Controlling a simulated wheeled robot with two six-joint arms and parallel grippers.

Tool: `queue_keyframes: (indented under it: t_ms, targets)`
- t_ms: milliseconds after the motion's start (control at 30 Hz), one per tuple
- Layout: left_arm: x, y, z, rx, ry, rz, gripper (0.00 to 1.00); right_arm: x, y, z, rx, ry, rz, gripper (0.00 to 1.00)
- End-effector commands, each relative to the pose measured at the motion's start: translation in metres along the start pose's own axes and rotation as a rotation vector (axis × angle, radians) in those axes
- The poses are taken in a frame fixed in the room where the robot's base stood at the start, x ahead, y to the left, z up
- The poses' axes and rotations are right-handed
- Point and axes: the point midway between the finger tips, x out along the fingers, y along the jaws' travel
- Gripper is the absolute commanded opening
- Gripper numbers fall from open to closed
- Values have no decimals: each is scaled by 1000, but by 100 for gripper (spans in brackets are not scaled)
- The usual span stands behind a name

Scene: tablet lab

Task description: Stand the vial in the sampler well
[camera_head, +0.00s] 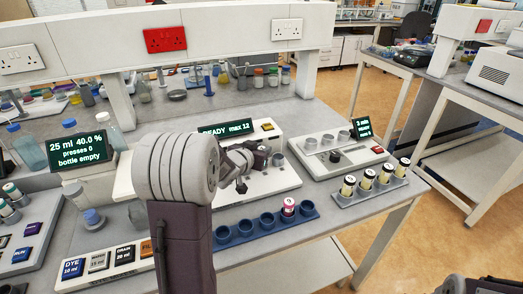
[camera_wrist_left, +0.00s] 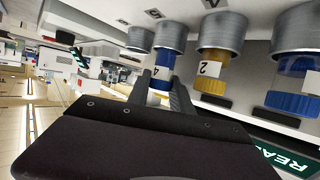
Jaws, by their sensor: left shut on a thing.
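My left gripper (camera_head: 243,184) is above the sampler's white deck (camera_head: 262,188), below its READY display (camera_head: 226,127); the arm hides part of the deck. In the left wrist view the fingers (camera_wrist_left: 160,92) are closed around a vial with a blue band and a white label reading 4 (camera_wrist_left: 164,58). The vial's far end meets a metal well (camera_wrist_left: 171,32); how deep it sits in it cannot be told. My right gripper's fingers are not visible.
A blue rack (camera_head: 263,224) with one pink-labelled vial (camera_head: 288,207) stands in front. A grey rack of several dark-capped vials (camera_head: 367,180) is to the right, near a device with a timer display (camera_head: 362,127). A bottle station (camera_head: 90,187) stands left.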

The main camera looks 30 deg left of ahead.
Motion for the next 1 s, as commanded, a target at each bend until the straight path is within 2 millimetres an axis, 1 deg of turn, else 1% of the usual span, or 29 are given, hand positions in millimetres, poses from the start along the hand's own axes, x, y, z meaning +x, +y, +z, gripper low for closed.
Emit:
queue_keyframes:
  t_ms: [367,967,1000]
  targets:
    - [0,0,0,0,1,0,0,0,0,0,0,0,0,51]
    - [5,0,12,0,0,0,0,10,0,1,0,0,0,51]
    - [4,0,11,0,0,0,35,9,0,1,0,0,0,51]
